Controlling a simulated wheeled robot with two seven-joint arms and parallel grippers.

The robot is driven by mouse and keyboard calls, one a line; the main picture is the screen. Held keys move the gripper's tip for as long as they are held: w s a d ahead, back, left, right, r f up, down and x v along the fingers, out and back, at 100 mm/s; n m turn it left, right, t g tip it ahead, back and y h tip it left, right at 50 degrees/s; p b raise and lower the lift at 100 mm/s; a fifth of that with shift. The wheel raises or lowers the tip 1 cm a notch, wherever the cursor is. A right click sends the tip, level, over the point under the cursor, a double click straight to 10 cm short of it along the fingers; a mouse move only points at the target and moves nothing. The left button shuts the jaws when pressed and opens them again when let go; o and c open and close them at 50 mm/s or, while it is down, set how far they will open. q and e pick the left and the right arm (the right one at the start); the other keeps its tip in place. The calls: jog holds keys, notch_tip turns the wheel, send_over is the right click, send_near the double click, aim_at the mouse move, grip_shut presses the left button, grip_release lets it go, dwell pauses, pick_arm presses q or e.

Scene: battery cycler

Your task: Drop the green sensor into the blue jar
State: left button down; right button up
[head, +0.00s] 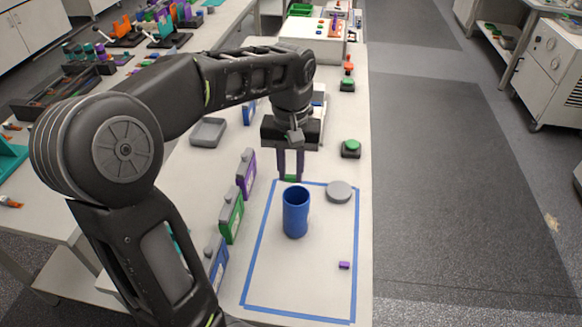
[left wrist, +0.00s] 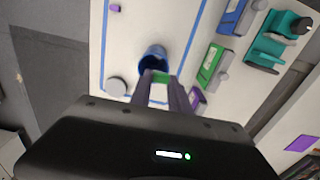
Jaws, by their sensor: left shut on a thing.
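The blue jar (head: 295,213) stands upright and open at the top inside the blue tape outline; it also shows in the left wrist view (left wrist: 153,58). My left gripper (head: 290,178) is shut on the green sensor (head: 291,178), which shows as a small green piece between its fingertips. In the left wrist view the green sensor (left wrist: 160,76) overlaps the near side of the jar's mouth. In the head view the fingertips are just behind the jar's rim and appear above it; the exact height is unclear. My right gripper is not in view.
A grey round lid (head: 339,191) lies right of the jar, and a small purple block (head: 344,265) lies at the front right. Purple (head: 246,174), green (head: 231,216) and blue (head: 217,262) upright units line the left side. A green button (head: 351,148) stands behind.

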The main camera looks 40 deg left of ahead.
aim_at(291, 181)
pick_arm(q)
jog(key=shift+f+b, duration=2.45)
jog(key=shift+f, duration=0.6)
jog(key=c, duration=1.1)
grip_release()
jog(key=shift+c, duration=0.2)
